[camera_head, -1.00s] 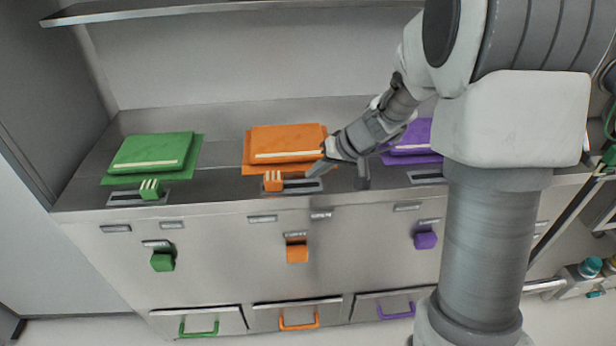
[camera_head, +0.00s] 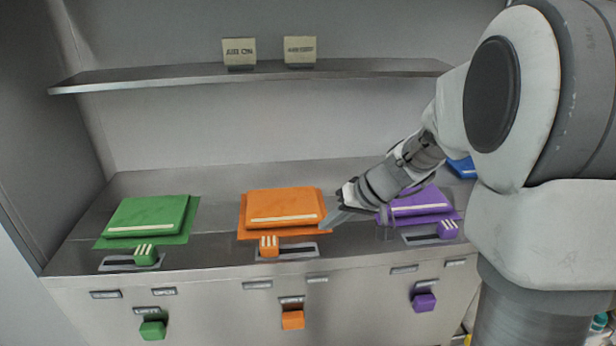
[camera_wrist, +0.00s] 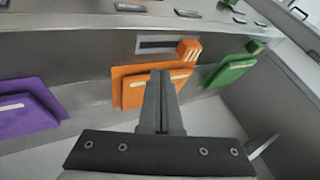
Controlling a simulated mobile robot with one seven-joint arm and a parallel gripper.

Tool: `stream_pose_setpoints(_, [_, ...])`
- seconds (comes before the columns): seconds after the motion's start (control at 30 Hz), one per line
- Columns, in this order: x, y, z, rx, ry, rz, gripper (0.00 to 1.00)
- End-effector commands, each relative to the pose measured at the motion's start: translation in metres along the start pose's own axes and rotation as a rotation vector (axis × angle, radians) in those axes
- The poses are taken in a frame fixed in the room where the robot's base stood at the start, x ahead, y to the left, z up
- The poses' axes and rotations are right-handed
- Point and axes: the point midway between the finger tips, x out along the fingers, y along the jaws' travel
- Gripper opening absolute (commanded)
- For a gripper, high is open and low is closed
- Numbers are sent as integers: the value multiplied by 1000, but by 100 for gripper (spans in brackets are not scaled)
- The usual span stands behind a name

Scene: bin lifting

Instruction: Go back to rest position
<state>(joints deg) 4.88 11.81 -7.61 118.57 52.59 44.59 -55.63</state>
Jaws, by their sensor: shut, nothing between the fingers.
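My gripper (camera_head: 334,222) is shut and empty. In the head view its fingertips point down and left, just right of the orange lid (camera_head: 283,206). In the wrist view the closed fingers (camera_wrist: 160,80) stand in front of the orange lid (camera_wrist: 130,90) and cover part of it. My arm reaches in from the right of the head view. The orange slider knob (camera_head: 269,246) sits at the left end of its slot. Whether the fingers touch anything is hard to tell, but they seem apart from the lid.
A green lid (camera_head: 147,216) lies left and a purple lid (camera_head: 418,203) right, with slider knobs in front. A blue lid (camera_head: 462,167) is partly hidden by my arm. A shelf (camera_head: 180,76) with two small signs runs above. Coloured knobs (camera_head: 293,320) stick out of the front panel.

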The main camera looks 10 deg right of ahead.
Motion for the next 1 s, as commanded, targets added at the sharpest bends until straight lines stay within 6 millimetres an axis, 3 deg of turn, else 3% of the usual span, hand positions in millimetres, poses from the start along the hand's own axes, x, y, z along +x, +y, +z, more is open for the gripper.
stream_pose_setpoints(0.17, [-24,-19,6,-11,-10,11,0])
stream_pose_setpoints(0.4, [-94,-66,41,-32,-44,89,0])
stream_pose_setpoints(0.53, [-129,-84,66,-39,-52,157,0])
stream_pose_setpoints(0.8, [-194,-98,115,-38,-18,335,0])
stream_pose_setpoints(1.0, [-222,-95,139,-22,30,445,0])
